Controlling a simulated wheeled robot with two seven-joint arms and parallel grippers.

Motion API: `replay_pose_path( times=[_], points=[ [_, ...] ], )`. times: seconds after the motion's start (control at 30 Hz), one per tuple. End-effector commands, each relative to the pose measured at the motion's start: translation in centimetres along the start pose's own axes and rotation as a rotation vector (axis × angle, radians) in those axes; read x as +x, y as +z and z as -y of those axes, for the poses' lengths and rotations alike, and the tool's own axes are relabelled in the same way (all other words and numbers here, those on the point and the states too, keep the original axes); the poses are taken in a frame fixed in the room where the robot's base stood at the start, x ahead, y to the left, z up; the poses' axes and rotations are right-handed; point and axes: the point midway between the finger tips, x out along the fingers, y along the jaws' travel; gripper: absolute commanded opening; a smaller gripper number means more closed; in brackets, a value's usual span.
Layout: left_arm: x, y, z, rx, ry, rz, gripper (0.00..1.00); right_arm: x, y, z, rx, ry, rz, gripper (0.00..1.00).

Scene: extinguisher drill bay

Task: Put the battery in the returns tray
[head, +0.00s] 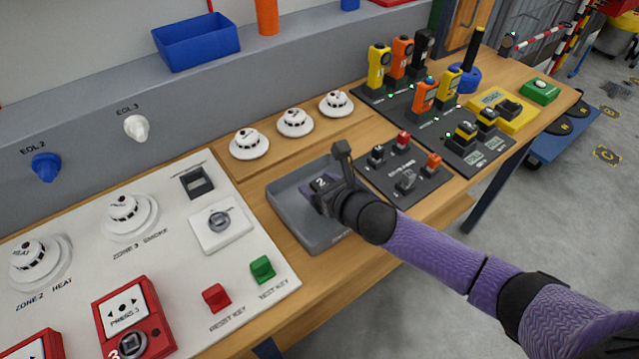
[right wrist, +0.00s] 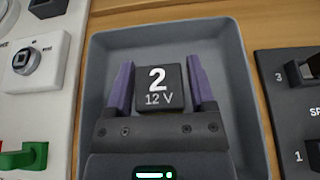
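The battery is a dark block marked "2 12 V" (right wrist: 158,90); in the head view its top (head: 320,183) shows between my right gripper's fingers. The returns tray is a grey, shallow tray (head: 290,222) on the wooden bench; its rim and floor surround the battery in the right wrist view (right wrist: 232,60). Whether the battery touches the tray floor I cannot tell. My left gripper is out of view.
A white alarm panel (head: 185,265) with detectors and keys lies left of the tray. A dark spares board (head: 405,172) with several small blocks lies to its right. Detectors (head: 295,123) stand behind. Handheld meters (head: 425,97) and a yellow station (head: 500,110) are farther right.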

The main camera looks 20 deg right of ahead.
Motion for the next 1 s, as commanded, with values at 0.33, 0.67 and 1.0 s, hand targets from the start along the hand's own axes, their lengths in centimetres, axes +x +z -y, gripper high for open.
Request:
replay_pose_path(
  times=[0.33,0.67,1.0],
  points=[
    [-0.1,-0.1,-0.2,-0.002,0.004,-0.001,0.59,-0.1,0.1,0.0,0.0,0.0,0.0,0.88],
    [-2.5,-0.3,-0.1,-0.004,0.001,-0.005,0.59,-6.2,0.5,0.0,-0.003,0.0,-0.004,0.88],
    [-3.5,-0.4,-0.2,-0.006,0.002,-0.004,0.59,-12.0,0.3,0.0,0.0,0.0,0.0,0.88]
  ],
)
